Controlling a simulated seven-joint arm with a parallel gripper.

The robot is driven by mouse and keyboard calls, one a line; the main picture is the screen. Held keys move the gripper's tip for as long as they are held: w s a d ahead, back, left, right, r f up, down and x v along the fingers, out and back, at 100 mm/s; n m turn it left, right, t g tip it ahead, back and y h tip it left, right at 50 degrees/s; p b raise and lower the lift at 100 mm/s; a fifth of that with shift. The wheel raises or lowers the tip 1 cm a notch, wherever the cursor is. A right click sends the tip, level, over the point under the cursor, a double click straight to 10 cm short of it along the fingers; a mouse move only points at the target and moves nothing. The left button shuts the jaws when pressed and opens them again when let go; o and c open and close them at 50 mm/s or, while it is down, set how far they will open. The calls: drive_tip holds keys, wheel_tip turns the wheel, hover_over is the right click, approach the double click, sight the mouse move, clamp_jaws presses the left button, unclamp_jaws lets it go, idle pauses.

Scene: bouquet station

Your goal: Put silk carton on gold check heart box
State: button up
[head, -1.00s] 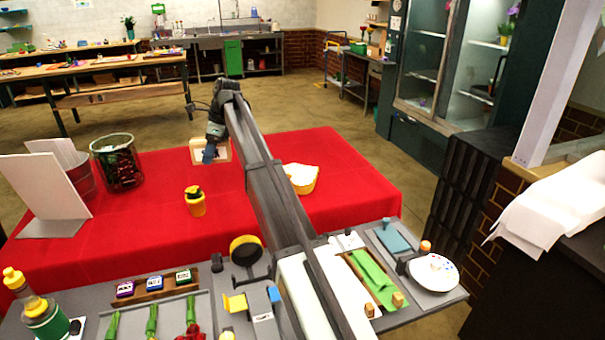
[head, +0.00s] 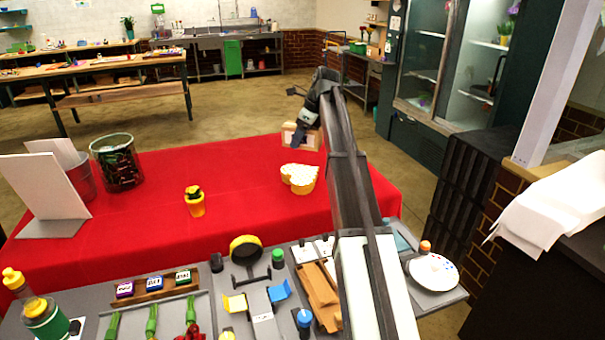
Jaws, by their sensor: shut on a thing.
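The silk carton, a small tan box with a pale face (head: 313,141), is near the far edge of the red table in the head view. My gripper (head: 298,140) is shut on it from above, and the dark fingers cover part of its front. Whether the carton hangs above the cloth or touches it is hard to tell. The gold check heart box (head: 299,179) stands on the red cloth, nearer the camera and below the carton in the picture. It has a yellow side and a pale heart-shaped top. The carton is apart from it.
A yellow jar (head: 194,202) stands mid-table on the red cloth (head: 240,190). A glass vase (head: 117,163) and white boards (head: 45,195) are at the left. A grey bench (head: 240,300) with tools runs along the front. My arm crosses the right side.

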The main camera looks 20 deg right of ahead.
sight(314, 135)
drive_tip(key=shift+m, duration=0.6)
drive_tip(key=shift+f, duration=0.15)
drive_tip(key=shift+w+f, duration=0.1)
drive_tip(key=shift+f, duration=4.75)
drive_tip(key=shift+f, duration=0.15)
drive_tip(key=o, duration=1.2)
drive_tip(key=v, duration=1.2)
drive_tip(key=shift+s+a, duration=0.15)
drive_tip(key=shift+s, duration=0.05)
